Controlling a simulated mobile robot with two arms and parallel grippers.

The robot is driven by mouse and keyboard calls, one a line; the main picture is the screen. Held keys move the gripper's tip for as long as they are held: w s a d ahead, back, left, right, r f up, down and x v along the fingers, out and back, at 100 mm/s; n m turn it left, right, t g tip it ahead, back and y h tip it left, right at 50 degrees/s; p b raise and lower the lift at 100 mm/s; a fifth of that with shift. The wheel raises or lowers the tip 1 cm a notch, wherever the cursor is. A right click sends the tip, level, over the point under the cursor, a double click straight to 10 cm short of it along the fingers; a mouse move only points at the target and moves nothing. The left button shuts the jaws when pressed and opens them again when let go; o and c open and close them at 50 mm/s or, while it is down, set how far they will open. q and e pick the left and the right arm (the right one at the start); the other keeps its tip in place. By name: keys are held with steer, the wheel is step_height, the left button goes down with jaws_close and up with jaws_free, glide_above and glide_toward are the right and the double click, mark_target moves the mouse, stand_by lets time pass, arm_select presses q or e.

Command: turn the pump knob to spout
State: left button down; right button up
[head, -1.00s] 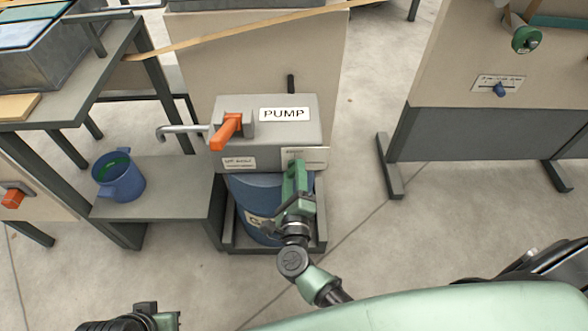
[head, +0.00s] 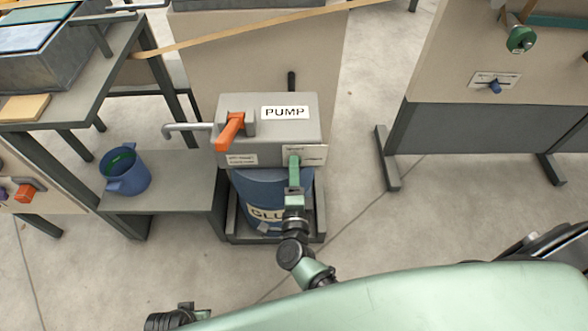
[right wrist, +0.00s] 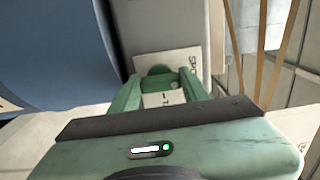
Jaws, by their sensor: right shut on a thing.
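The grey pump box (head: 268,128) with its PUMP sign stands on a blue drum (head: 270,185). A white label plate (head: 315,154) is on its front right. My right gripper (head: 293,160) reaches this plate and hides the knob in the head view. In the right wrist view, the green knob (right wrist: 159,71) sits between the fingertips of my right gripper (right wrist: 158,88), which is shut on it. Letters starting "SPO" show on the plate (right wrist: 188,62) beside it. My left gripper (head: 185,308) shows only partly at the bottom edge; its fingers are unclear.
An orange lever (head: 230,131) and a grey spout pipe (head: 187,128) are on the pump's left. A panel with a blue knob (head: 495,87) stands right, with clear floor between.

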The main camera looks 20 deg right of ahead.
arm_select(q)
steer(key=shift+f, duration=0.1)
arm_select(e)
steer(key=shift+f, duration=0.1)
steer(key=o, duration=1.4)
steer(key=shift+c, duration=0.2)
steer(key=shift+s, duration=0.1)
arm_select(q)
steer(key=shift+s+f, duration=0.45)
steer(key=shift+f, duration=0.25)
arm_select(e)
steer(key=v, duration=0.7)
steer(key=shift+s+a, duration=0.2)
steer(key=shift+s, duration=0.15)
arm_select(q)
steer(key=shift+w+r, duration=0.1)
